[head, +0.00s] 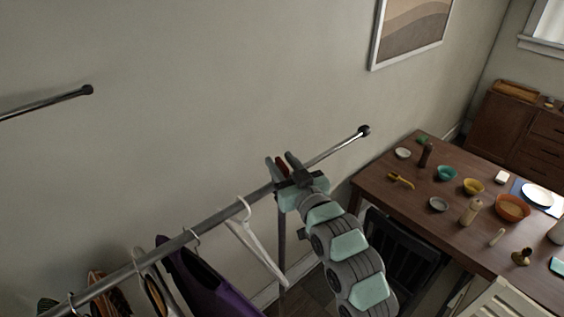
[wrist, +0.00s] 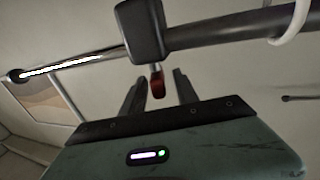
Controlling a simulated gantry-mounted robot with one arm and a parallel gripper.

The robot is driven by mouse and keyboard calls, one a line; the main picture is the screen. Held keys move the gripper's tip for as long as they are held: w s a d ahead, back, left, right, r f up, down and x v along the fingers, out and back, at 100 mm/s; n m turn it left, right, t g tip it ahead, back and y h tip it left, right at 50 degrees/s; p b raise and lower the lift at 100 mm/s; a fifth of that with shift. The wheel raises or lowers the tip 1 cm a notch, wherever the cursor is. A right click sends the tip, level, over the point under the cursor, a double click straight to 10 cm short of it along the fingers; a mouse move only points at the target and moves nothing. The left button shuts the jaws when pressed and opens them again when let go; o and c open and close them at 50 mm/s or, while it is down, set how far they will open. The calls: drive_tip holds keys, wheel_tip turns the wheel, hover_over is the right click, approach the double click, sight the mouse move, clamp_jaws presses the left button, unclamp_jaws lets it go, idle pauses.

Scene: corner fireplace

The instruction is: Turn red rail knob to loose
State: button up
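The red rail knob (wrist: 157,86) hangs below a dark block (wrist: 141,30) on the metal rail in the wrist view. My gripper (wrist: 155,82) is open, with one finger on each side of the knob and a visible gap to each. In the head view my gripper (head: 279,164) is at the rail (head: 225,213), right of the white hanger. Whether the knob is loose or tight cannot be told.
A white hanger (head: 258,246) and a purple garment (head: 205,277) hang on the rail left of my gripper. A wooden table (head: 462,232) with bowls and bottles stands to the right, with a dark chair (head: 402,248) beside it. The wall is behind the rail.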

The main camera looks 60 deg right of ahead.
clamp_jaws()
idle(0.3)
idle(0.3)
